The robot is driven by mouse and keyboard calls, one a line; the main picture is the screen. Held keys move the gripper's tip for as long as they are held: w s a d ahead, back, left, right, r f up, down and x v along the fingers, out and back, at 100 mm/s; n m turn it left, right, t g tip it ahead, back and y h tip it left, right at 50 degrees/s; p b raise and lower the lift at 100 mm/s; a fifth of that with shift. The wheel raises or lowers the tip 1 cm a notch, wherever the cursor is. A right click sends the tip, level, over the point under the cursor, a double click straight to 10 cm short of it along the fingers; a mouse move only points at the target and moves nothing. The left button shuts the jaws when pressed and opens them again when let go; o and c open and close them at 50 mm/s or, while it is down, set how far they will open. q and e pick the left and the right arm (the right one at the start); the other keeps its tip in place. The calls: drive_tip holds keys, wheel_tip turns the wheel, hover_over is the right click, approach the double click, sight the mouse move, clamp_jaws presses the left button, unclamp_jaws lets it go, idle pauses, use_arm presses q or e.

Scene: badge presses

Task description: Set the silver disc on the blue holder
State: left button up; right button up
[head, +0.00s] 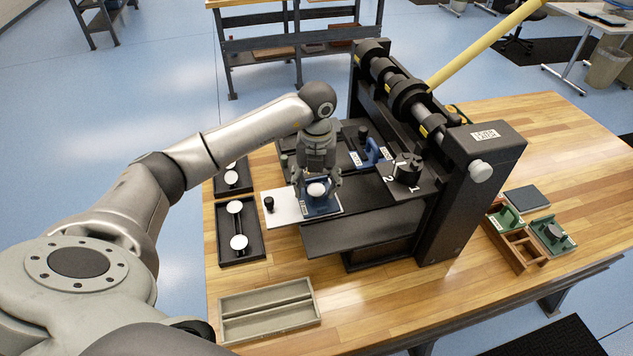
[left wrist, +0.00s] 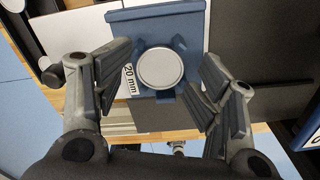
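The silver disc (head: 316,189) lies on the blue holder (head: 322,209), which sits on a white sliding plate at the front of the press. In the left wrist view the disc (left wrist: 160,68) rests within the raised prongs of the blue holder (left wrist: 120,20), which has a "20 mm" label. My left gripper (head: 317,186) is just above the holder. Its fingers (left wrist: 160,72) are spread on either side of the disc, with visible gaps between them and it. My right gripper is not in view.
The black press (head: 465,190) with a yellow lever (head: 485,45) stands right of my gripper. A black tray (head: 254,246) with silver discs lies left, a divided grey tray (head: 232,325) in front. A wooden box (head: 523,250) with green holders is right. Bare wood lies front right.

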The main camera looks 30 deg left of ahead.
use_arm(q)
drive_tip(key=shift+r, duration=0.1)
wheel_tip(320, 180, up, 12)
idle(0.5)
idle(0.5)
